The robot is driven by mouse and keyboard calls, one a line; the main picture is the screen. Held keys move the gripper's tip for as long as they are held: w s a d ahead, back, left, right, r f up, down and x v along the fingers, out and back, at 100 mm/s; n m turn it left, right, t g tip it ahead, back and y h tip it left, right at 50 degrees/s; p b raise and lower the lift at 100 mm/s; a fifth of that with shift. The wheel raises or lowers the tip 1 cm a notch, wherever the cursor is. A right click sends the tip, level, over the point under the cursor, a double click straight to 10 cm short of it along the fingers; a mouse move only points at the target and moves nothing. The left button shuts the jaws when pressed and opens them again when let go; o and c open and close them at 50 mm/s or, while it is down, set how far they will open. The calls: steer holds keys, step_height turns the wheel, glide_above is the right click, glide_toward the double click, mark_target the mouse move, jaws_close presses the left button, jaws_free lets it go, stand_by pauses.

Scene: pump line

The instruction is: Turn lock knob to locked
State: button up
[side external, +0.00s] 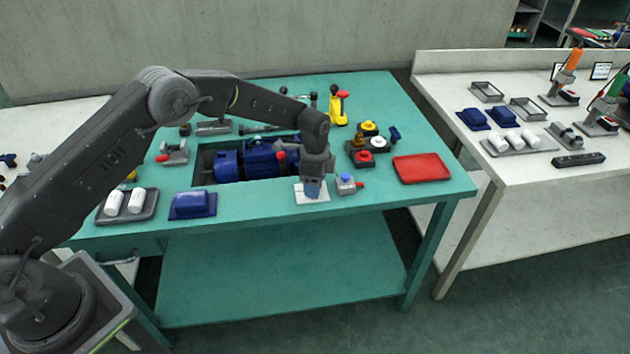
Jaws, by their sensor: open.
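My gripper (314,182) points down over a small white plate (302,197) near the front edge of the green table. A blue-grey shape shows at its fingertips, and I cannot tell whether it is part of the fingers or a knob on the plate. The jaws are open. The fingers hide the middle of the plate.
A blue pump motor (228,165) lies in a recess behind and left of my gripper. A blue cover (192,205) and a tray with white cylinders (103,219) stand at the front left. Button boxes (363,158) and a red tray (436,177) stand to the right.

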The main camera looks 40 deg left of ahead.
steer(key=shift+c, duration=0.3)
steer(key=c, duration=0.8)
steer(key=shift+c, duration=0.2)
steer(key=n, duration=0.4)
steer(key=shift+n, duration=0.3)
steer(key=n, duration=0.4)
steer(key=shift+n, duration=0.3)
steer(key=n, duration=0.4)
steer(key=shift+n, duration=2.4)
